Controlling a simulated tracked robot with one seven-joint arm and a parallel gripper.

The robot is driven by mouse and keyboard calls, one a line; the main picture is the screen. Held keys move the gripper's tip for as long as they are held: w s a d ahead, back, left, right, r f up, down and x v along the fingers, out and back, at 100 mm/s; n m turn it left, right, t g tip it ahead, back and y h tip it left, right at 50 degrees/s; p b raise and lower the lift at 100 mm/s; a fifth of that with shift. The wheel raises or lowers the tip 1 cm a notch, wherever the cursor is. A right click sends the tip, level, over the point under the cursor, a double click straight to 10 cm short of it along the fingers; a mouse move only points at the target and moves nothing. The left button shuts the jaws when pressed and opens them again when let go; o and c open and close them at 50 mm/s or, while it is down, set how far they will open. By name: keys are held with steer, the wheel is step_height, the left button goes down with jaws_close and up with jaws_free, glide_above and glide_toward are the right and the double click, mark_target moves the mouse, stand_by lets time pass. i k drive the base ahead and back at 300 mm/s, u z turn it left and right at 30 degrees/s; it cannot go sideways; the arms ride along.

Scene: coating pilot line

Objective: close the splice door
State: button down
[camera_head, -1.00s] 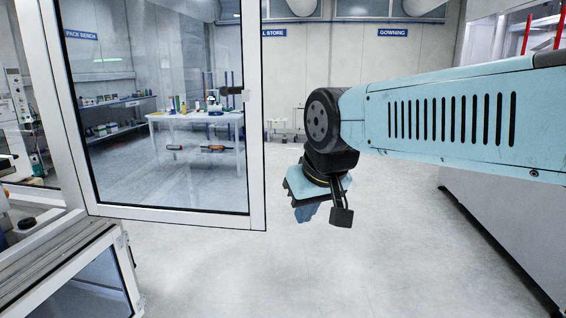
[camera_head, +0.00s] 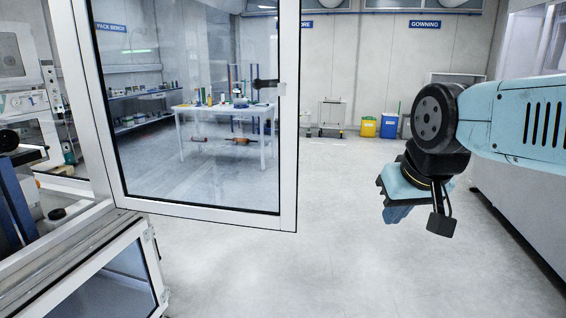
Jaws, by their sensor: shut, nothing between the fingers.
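The splice door (camera_head: 288,130) is a glazed panel in a white frame, at the left and centre of the head view. It stands swung out, open, from the machine frame at the left. A dark handle (camera_head: 266,83) sits near its right edge. My gripper (camera_head: 398,213) hangs from the arm to the right of the door, pointing down over open floor and clear of the door. Its fingers are small and partly hidden by the wrist. They look closed with nothing held.
The machine (camera_head: 90,255) with its lower glazed panel stands at the left. A grey cabinet (camera_head: 515,215) lines the right. A white bench (camera_head: 222,108) shows through the door glass. Yellow (camera_head: 368,126) and blue (camera_head: 389,126) bins stand far back. The middle floor is clear.

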mark_target(289, 12)
steer(key=z, duration=0.05)
steer(key=i, duration=1)
steer(key=u, duration=0.05)
